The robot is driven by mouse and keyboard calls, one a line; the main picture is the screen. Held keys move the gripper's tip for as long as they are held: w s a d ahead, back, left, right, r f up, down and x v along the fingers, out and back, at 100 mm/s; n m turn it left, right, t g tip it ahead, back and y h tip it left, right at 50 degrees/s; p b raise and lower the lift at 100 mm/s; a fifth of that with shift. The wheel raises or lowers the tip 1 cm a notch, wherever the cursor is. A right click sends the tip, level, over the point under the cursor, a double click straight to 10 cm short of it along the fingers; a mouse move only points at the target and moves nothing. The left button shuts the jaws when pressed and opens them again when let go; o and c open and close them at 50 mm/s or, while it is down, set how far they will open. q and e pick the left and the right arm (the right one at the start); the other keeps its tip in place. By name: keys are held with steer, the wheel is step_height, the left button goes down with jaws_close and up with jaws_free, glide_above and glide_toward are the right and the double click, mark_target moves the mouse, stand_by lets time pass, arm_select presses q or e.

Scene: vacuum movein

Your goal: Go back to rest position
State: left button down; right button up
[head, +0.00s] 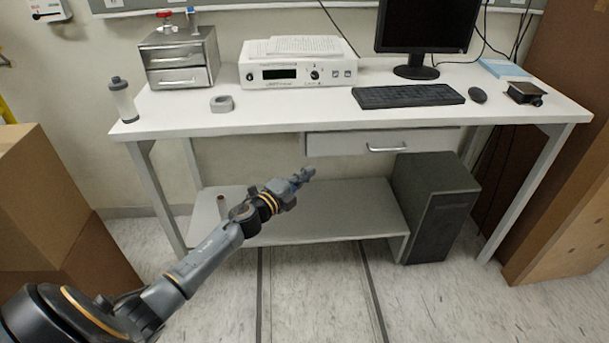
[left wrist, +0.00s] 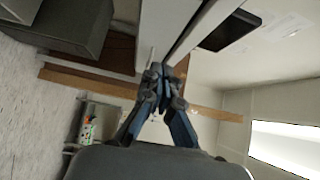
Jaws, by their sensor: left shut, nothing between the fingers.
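My left gripper (head: 303,176) is stretched out in front of the desk in the head view, below the tabletop and near the closed drawer (head: 381,142). Its fingers are shut with nothing between them. The left wrist view shows the same gripper (left wrist: 160,72) with its fingertips together, seen against the edge of the desk. I cannot tell from the views whether it touches the desk. My right gripper is in neither view.
The white desk (head: 299,120) holds a drawer box (head: 181,77), a white device (head: 290,73), a monitor (head: 424,27), a keyboard (head: 408,96) and a bottle (head: 122,102). A dark computer tower (head: 436,207) stands below. Cardboard boxes (head: 50,188) flank the left. Floor in front is clear.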

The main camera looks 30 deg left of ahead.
arm_select(q)
steer(key=s+f+n+g+y, duration=0.1)
steer(key=s+f+n+g, duration=0.25)
steer(key=s+f, duration=0.6)
steer(key=s+d+f+n+g+y+p, duration=0.15)
steer(key=s+f+n, duration=0.25)
steer(key=f, duration=1)
steer(key=s+a+f+n+g+y, duration=0.1)
steer(key=s+f+n+g, duration=0.2)
steer(key=s+f, duration=0.6)
steer(key=s+d+f+n+g, duration=0.2)
steer(key=s+f, duration=0.4)
steer(key=s, duration=0.5)
steer(key=s+d+f+n+g, duration=0.2)
steer(key=s+d+f+g, duration=0.2)
steer(key=s, duration=0.8)
steer(key=s+d+f+n+g, duration=0.2)
steer(key=s+d+f, duration=0.3)
steer(key=s+f, duration=0.4)
steer(key=shift+s+d+n+g+h+p, duration=0.4)
steer(key=shift+s+n, duration=0.15)
steer(key=shift+s, duration=0.65)
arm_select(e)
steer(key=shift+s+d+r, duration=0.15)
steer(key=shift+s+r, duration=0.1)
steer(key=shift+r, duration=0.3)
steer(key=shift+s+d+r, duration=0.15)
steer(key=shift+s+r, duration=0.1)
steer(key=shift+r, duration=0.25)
